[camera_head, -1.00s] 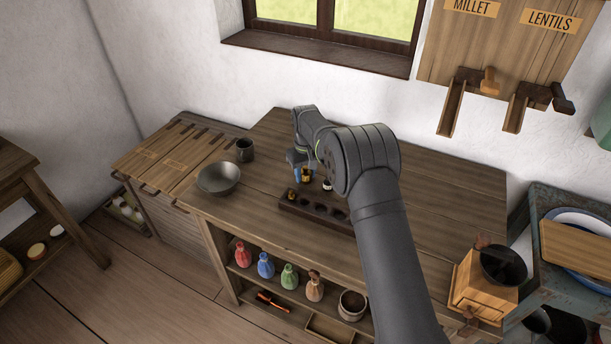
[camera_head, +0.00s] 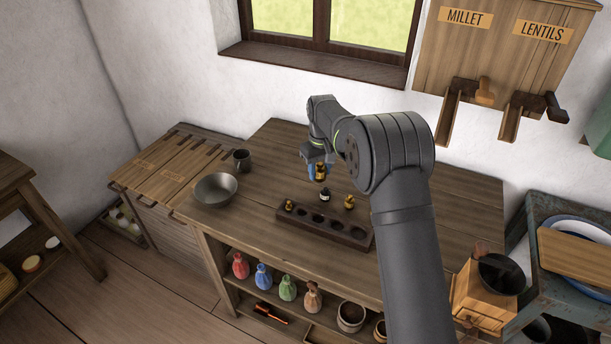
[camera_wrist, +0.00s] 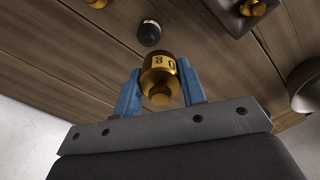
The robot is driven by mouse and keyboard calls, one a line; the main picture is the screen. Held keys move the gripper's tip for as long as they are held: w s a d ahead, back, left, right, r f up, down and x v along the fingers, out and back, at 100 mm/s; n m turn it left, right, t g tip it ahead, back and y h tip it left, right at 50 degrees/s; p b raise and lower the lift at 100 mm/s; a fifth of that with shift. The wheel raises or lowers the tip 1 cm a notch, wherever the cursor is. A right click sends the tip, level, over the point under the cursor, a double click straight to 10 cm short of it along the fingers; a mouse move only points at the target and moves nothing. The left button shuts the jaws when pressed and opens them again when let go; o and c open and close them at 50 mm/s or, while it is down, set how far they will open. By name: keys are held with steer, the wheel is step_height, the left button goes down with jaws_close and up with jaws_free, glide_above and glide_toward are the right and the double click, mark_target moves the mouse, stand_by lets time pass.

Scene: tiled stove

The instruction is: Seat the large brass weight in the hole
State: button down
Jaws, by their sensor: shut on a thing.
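My gripper (camera_head: 319,168) is shut on a brass weight (camera_head: 320,174) and holds it above the table, behind the dark wooden block with holes (camera_head: 340,237). The held weight also shows between the blue fingers in the wrist view (camera_wrist: 161,75), with markings on its side. A brass weight (camera_head: 289,206) sits at the left end of the block. Another brass weight (camera_head: 349,203) is by the block's back edge. A dark weight with a pale band (camera_head: 324,195) stands behind the block, just below the held one in the picture. Several holes in the block look empty.
A grey bowl (camera_head: 214,190) and a dark cup (camera_head: 242,160) stand left on the table. A wooden box with a dark bowl (camera_head: 482,290) is at the right. The table's back is clear.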

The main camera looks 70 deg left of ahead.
steer(key=w+d+r, duration=0.3)
steer(key=w, duration=0.1)
steer(key=d, duration=1.7)
steer(key=shift+d, duration=0.2)
steer(key=shift+f, duration=2.9)
steer(key=shift+f, duration=0.9)
steer(key=c, duration=0.8)
jaws_free()
